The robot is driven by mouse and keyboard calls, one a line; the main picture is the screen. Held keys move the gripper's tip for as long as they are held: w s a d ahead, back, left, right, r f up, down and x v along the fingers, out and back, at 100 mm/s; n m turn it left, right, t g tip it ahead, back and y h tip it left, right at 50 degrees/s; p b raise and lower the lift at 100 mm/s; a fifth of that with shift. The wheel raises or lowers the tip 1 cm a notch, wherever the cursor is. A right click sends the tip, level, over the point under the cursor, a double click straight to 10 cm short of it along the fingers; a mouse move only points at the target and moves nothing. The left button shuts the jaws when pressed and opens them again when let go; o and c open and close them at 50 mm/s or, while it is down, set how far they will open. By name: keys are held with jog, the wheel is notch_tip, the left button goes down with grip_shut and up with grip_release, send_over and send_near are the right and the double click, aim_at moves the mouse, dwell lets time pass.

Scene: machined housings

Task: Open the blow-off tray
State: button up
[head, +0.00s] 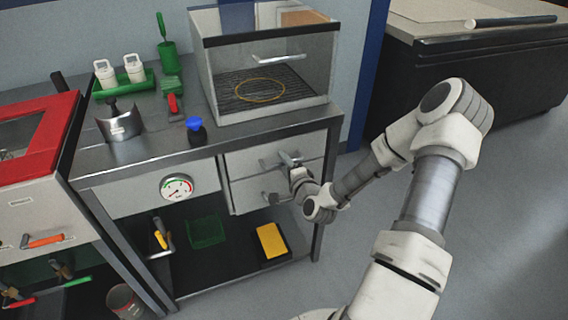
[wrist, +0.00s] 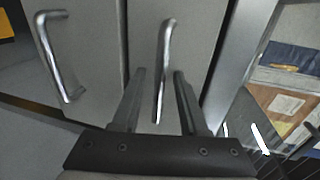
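Two grey drawer fronts sit one above the other under the right end of the bench; I read no label naming either as the blow-off tray. The upper drawer (head: 245,160) and lower drawer (head: 246,190) both look shut. My gripper (head: 286,160) is at the upper drawer's front. In the wrist view my gripper (wrist: 160,80) is open, one finger on each side of the upper drawer's bar handle (wrist: 165,50), with gaps showing. The lower drawer's handle (wrist: 65,60) is left of the fingers there.
A clear-fronted box (head: 262,85) with a handle and a dark grate stands on the bench above the drawers. A gauge (head: 177,187) is left of the drawers. A yellow item (head: 271,241) and a green bin (head: 205,231) sit on the shelf below. Floor at right is clear.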

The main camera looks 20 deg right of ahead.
grip_shut()
dwell(1.2)
